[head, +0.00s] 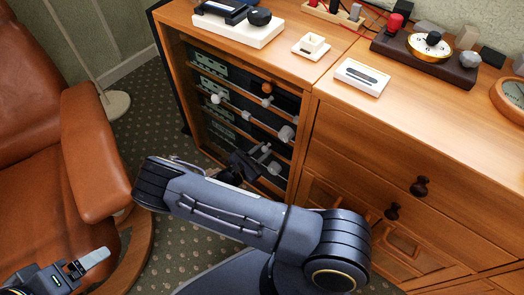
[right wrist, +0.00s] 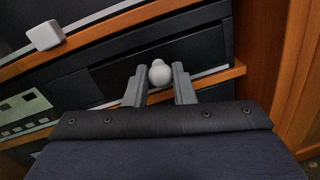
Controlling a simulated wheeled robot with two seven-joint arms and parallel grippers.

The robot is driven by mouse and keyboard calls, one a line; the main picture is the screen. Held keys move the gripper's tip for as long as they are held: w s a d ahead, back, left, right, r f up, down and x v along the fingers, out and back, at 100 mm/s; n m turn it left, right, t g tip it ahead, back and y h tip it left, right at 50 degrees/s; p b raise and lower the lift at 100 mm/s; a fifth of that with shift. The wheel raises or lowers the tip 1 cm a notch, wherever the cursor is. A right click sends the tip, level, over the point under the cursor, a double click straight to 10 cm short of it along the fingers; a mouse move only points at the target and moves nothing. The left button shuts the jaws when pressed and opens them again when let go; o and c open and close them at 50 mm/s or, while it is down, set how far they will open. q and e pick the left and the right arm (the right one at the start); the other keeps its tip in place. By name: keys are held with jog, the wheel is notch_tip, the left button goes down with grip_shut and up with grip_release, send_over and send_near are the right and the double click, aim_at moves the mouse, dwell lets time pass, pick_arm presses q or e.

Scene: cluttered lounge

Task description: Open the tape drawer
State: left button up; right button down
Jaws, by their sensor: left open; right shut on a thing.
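The wooden cabinet holds a stack of dark drawers (head: 245,95) with differently shaped knobs. In the right wrist view, a pale round knob (right wrist: 159,73) on a dark drawer front (right wrist: 115,75) sits between the fingers of my right gripper (right wrist: 159,88), which is shut on it. In the head view my right gripper (head: 250,163) is at the lower drawers, partly hidden by my arm. I cannot tell which drawer is the tape drawer. The gripped drawer looks about flush. My left gripper (head: 88,264) is open and empty at the lower left, away from the cabinet.
A brown leather armchair (head: 92,140) stands at the left. The wooden drawers (head: 385,170) at the right have dark knobs. Carpet (head: 150,110) lies between chair and cabinet.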

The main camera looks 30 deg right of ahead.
jog(key=s+v, duration=0.1)
jog(key=v, duration=0.7)
jog(key=shift+d, duration=0.2)
jog(key=c, duration=1.2)
grip_release()
jog(key=shift+c, duration=0.2)
jog(key=p+v, duration=0.1)
jog(key=v, duration=0.6)
jog(key=shift+a, duration=0.4)
jog(key=shift+s+r, duration=0.1)
